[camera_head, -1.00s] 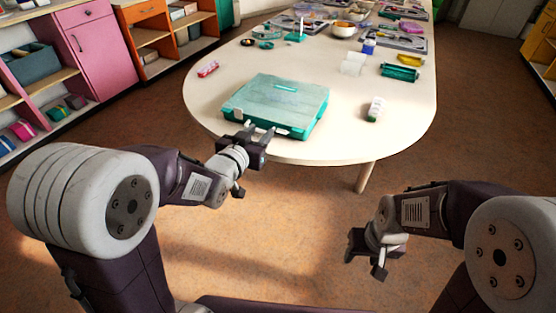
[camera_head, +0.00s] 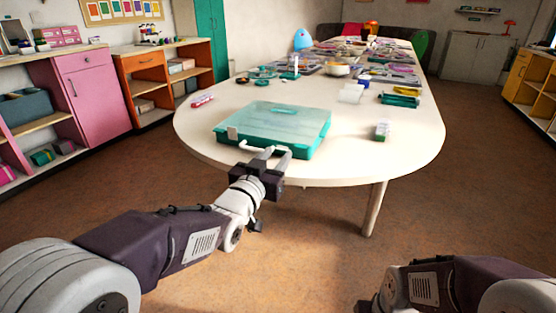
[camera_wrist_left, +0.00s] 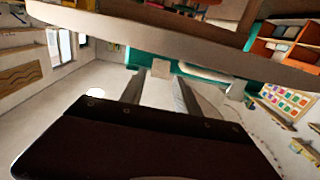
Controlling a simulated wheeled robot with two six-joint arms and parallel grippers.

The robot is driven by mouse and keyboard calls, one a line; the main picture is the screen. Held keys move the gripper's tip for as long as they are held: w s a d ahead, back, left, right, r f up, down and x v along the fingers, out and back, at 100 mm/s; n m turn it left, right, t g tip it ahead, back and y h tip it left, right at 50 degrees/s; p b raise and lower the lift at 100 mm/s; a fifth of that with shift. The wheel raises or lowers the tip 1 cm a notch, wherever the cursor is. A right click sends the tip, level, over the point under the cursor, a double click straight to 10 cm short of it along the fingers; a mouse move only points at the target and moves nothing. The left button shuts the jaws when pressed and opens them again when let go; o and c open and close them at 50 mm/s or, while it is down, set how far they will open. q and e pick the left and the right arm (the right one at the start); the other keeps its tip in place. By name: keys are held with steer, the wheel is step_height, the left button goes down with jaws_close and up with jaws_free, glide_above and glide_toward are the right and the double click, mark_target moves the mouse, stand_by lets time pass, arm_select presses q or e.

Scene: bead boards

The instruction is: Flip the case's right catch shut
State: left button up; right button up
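The teal case (camera_head: 315,140) with a clear lid lies closed on the table, near its front edge. Its left catch (camera_head: 232,133) shows as a pale tab on the front side. My left gripper (camera_head: 268,150) is at the front of the case, towards its right half, with its fingers apart and pointing at it. The fingers hide the right catch in the head view. In the left wrist view the fingers (camera_wrist_left: 164,88) stand apart before the teal front (camera_wrist_left: 122,56), with a pale tab (camera_wrist_left: 161,68) between them, probably the right catch. My right gripper's fingers are out of frame.
A small green-and-white item (camera_head: 382,132) stands right of the case, and a red-and-white one (camera_head: 203,100) lies behind left. Trays and bowls fill the far end.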

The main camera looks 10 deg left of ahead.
arm_select(q)
steer(key=shift+x, duration=0.9)
steer(key=shift+c, duration=0.4)
jaws_close()
steer(key=r+g+p, duration=0.1)
steer(key=p, duration=0.3)
steer(key=shift+r+p, duration=0.15)
steer(key=shift+p, duration=0.2)
steer(key=shift+f, duration=0.35)
steer(key=shift+o, duration=0.4)
jaws_free()
